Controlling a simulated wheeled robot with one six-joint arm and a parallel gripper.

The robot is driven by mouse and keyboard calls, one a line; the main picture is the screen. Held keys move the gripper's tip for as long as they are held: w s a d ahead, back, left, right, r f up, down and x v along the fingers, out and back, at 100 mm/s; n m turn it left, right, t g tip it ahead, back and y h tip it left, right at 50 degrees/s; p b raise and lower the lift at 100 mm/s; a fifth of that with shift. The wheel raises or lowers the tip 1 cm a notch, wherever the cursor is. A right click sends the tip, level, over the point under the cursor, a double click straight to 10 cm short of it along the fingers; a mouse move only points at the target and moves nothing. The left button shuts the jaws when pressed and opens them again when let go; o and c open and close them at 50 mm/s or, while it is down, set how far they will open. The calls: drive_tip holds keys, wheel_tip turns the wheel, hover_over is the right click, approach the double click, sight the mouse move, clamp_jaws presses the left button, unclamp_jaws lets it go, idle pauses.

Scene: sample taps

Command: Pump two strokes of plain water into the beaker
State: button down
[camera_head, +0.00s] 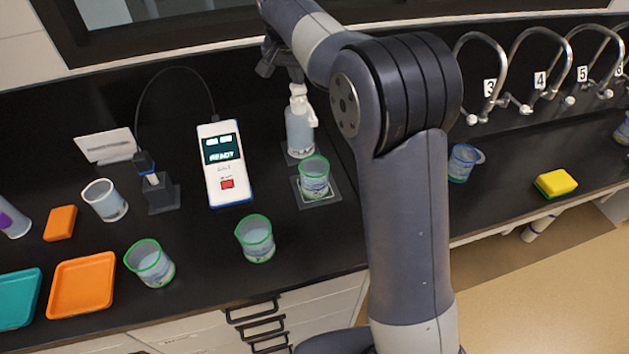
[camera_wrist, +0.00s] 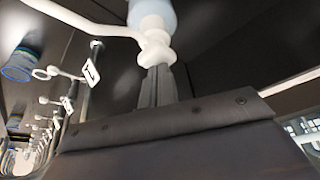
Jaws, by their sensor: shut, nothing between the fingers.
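The pump bottle (camera_head: 300,132) is clear with pale blue liquid and a white pump head (camera_head: 298,94). It stands upright at the back of the counter, left of my arm. A green-rimmed beaker (camera_head: 314,180) stands on a dark square pad (camera_head: 331,193) just in front of it, below the spout side, with bluish liquid in it. My gripper (camera_head: 293,78) is shut and empty, directly above the pump head. In the wrist view, my closed fingertips (camera_wrist: 157,78) meet or nearly meet the white pump head (camera_wrist: 156,48); I cannot tell whether they touch.
Two green-rimmed beakers (camera_head: 256,239) (camera_head: 150,263) stand near the front edge. A white meter (camera_head: 226,165) reading READY is left of the bottle. Orange (camera_head: 83,286) and teal (camera_head: 16,298) trays lie front left. Numbered taps (camera_head: 540,80), a blue-rimmed beaker (camera_head: 461,163) and a sponge (camera_head: 556,184) are right.

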drive_tip(key=shift+r+p, duration=1.25)
drive_tip(key=shift+f, duration=0.15)
drive_tip(key=shift+f+b, duration=0.8)
drive_tip(key=shift+f, duration=0.45)
drive_tip(key=shift+r, duration=0.1)
drive_tip(key=shift+r+p, duration=1.25)
